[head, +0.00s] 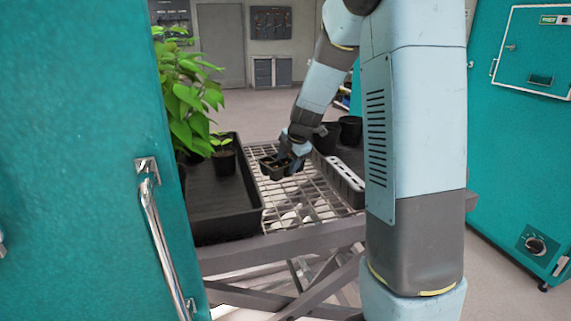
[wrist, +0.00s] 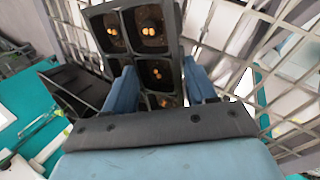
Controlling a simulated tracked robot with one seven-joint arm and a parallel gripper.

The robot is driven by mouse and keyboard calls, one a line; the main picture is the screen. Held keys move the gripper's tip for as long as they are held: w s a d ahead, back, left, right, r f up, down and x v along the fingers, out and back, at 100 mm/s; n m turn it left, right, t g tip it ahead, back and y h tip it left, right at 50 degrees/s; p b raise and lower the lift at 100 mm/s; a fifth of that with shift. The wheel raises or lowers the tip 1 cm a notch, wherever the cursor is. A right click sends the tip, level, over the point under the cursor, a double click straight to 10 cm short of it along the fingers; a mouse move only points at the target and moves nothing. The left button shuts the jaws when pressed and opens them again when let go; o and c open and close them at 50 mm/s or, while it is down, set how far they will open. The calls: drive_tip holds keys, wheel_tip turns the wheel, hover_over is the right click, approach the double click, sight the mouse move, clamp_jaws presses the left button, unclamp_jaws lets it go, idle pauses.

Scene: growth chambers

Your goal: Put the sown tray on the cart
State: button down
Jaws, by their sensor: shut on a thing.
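The sown tray (wrist: 127,28) is a small dark cell tray with round orange-brown seeds in its cells. My gripper (wrist: 162,85) is shut on it, with one blue finger on each side. In the head view the tray (head: 270,167) is small and dark, and my gripper (head: 290,152) holds it over a wire-mesh top (head: 285,195) on a grey frame. This mesh top may be the cart; I cannot tell for sure. Whether the tray touches the mesh is unclear.
A large black tray (head: 215,221) with a potted plant (head: 223,162) and taller leafy plants stands left of the mesh. A grey holder with light slots (head: 345,176) and a black pot (head: 350,130) are on the right. Teal cabinets (head: 85,180) flank both sides. The mesh between is mostly clear.

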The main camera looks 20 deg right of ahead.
drive_tip(key=shift+f, duration=0.4)
drive_tip(key=shift+f, duration=0.1)
drive_tip(key=shift+c, duration=1.8)
unclamp_jaws()
drive_tip(key=v, duration=1.2)
drive_tip(key=s+a+r+m, duration=0.1)
drive_tip(key=s+r+m, duration=0.1)
drive_tip(key=s+m, duration=0.9)
drive_tip(key=s+a+r+m+h, duration=0.1)
drive_tip(key=s+a+r+m, duration=0.1)
drive_tip(key=s+m, duration=0.9)
drive_tip(key=s+r, duration=0.1)
drive_tip(key=s, duration=0.7)
drive_tip(key=shift+s+t+h, duration=0.15)
drive_tip(key=shift+t+h, duration=0.15)
